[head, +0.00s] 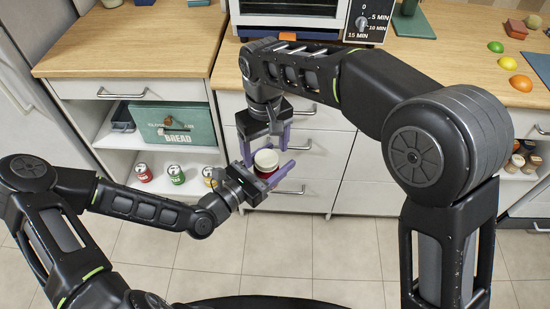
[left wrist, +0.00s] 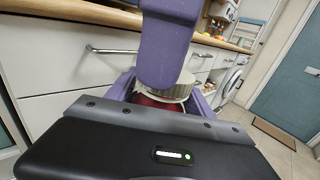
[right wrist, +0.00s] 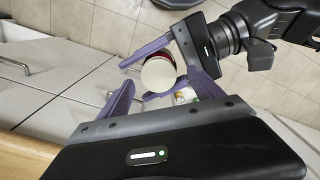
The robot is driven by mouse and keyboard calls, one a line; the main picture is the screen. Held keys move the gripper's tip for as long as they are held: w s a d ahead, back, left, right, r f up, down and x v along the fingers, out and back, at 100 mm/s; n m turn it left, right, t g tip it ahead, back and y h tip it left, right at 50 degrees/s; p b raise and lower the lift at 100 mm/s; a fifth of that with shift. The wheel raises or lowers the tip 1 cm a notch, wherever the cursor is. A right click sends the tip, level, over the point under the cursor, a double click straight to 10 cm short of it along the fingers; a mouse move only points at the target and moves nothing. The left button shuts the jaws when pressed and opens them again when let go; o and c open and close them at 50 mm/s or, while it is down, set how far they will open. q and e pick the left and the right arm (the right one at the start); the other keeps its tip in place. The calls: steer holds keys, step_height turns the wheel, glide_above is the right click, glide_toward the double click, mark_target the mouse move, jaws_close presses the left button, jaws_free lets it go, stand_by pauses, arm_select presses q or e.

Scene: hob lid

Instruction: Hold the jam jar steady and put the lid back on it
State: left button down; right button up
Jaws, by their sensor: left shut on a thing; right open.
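The jam jar (left wrist: 148,101) is dark red and upright between the purple fingers of my left gripper (head: 297,176), which is shut on it. A cream lid (head: 266,158) sits on top of the jar; its ribbed side shows in the left wrist view (left wrist: 165,88). In the right wrist view the lid (right wrist: 158,74) is a pale disc with a red edge beside it. I cannot tell whether it is screwed down. My right gripper (head: 265,152) points down from above, open, its fingers on either side of the lid. One of its fingers hides part of the lid in the left wrist view.
Both grippers are in front of white drawers (head: 315,155), above the tiled floor. A shelf on the left holds a green bread bin (head: 173,123) and several cans (head: 176,175). An oven (head: 290,15) and fruit (head: 521,83) stand on the wooden worktop (head: 450,60).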

step_height(320, 180, up, 10)
steer(key=shift+d+r, duration=0.15)
stand_by(0.3)
steer(key=shift+w, duration=0.15)
